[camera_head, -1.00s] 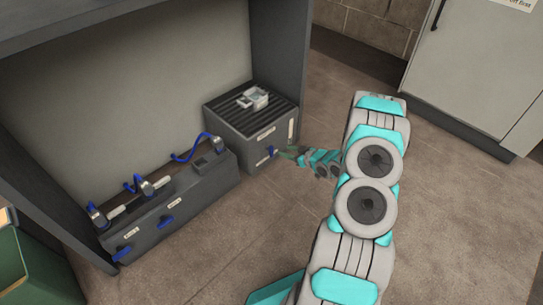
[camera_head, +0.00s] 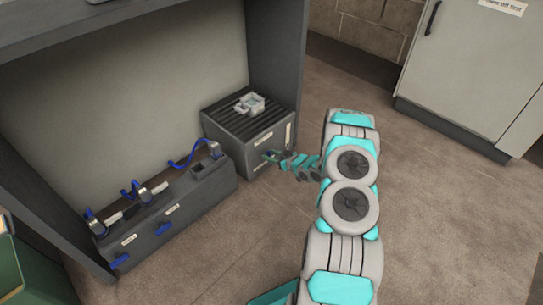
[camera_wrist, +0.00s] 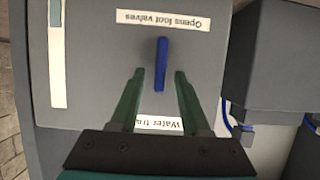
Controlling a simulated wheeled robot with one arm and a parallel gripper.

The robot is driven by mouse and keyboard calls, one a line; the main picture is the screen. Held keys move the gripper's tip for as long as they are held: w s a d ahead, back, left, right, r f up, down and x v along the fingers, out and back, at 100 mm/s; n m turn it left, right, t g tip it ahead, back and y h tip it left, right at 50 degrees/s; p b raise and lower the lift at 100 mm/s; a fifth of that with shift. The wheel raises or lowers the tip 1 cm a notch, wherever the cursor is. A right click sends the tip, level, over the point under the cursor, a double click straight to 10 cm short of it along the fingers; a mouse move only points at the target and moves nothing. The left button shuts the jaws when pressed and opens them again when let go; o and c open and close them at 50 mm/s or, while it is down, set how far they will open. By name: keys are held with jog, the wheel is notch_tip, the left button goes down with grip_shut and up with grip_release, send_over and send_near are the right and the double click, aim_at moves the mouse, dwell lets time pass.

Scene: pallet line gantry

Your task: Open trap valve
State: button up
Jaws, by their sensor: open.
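The trap valve's blue lever handle (camera_wrist: 161,64) stands out on the grey front of a box, in the wrist view. A label reading "Opens foot valves" (camera_wrist: 163,20) and a partly hidden label starting "Water tra" (camera_wrist: 160,123) flank it, both upside down in this view. My gripper (camera_wrist: 159,74) is open. In the picture its two green fingers lie on either side of the handle's lower part, with gaps on both sides. In the head view my gripper (camera_head: 271,156) is at the front of the slatted-top box (camera_head: 240,150), where the handle is mostly hidden.
A long low grey box (camera_head: 190,208) with blue levers and blue hoses stands to the left. A small pale container (camera_head: 250,103) sits on the slatted top. A grey cabinet (camera_head: 470,70) is at the back right. The floor (camera_head: 440,220) on the right is clear.

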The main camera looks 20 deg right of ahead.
jog(key=shift+c, duration=0.3)
grip_shut()
dwell(0.5)
jog(key=shift+w+d+f+m+t+y+b, duration=0.15)
jog(key=shift+d+f+m+y+b, duration=0.25)
jog(key=shift+m+y+b, duration=1.4)
jog(key=shift+w+d+f+m+t+y+b, duration=0.1)
jog(key=shift+d+f+m+y+b, duration=0.45)
jog(key=shift+m, duration=2.1)
jog(key=shift+w+d+f+m+t+y+b, duration=0.2)
jog(key=shift+m+y+b, duration=1.3)
jog(key=shift+m, duration=0.75)
